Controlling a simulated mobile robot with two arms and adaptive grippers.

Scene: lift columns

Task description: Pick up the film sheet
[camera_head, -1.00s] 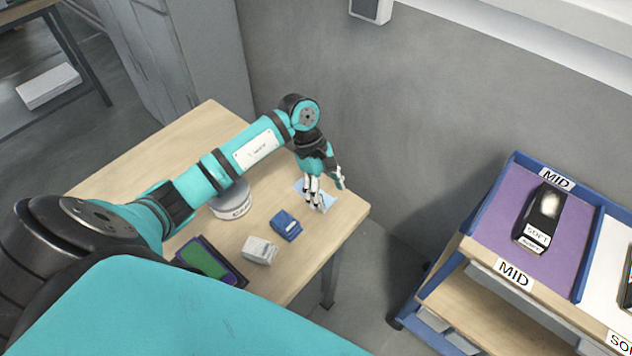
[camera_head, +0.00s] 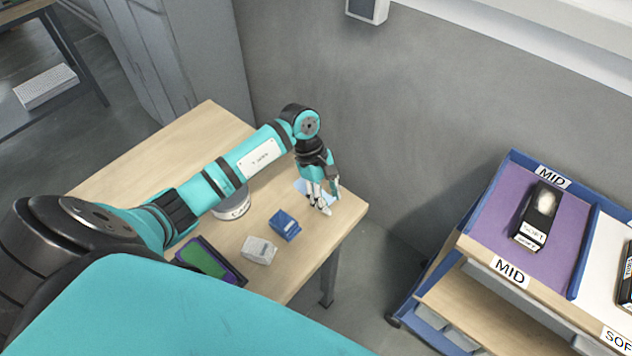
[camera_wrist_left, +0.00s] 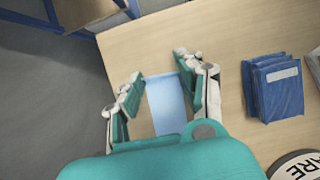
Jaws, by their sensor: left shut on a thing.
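The film sheet (camera_wrist_left: 167,104) is a pale blue, thin rectangle lying between the fingers of my left gripper (camera_wrist_left: 160,82) in the left wrist view. In the head view the left gripper (camera_head: 325,208) points down at the right corner of the wooden table, shut on the sheet. Only a pale blue bit of the film sheet (camera_head: 300,186) shows there beside the fingers, which hide the rest. The sheet is at table level; I cannot tell whether it is clear of the top. My right gripper is not in view.
On the wooden table (camera_head: 345,212) a blue packet (camera_head: 285,225), a grey-white packet (camera_head: 259,250), a round labelled tin (camera_head: 232,207) and a dark tray with a green inside (camera_head: 205,258) stand near my arm. A blue-framed cart (camera_head: 508,262) with a purple section stands at right. A grey wall is behind.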

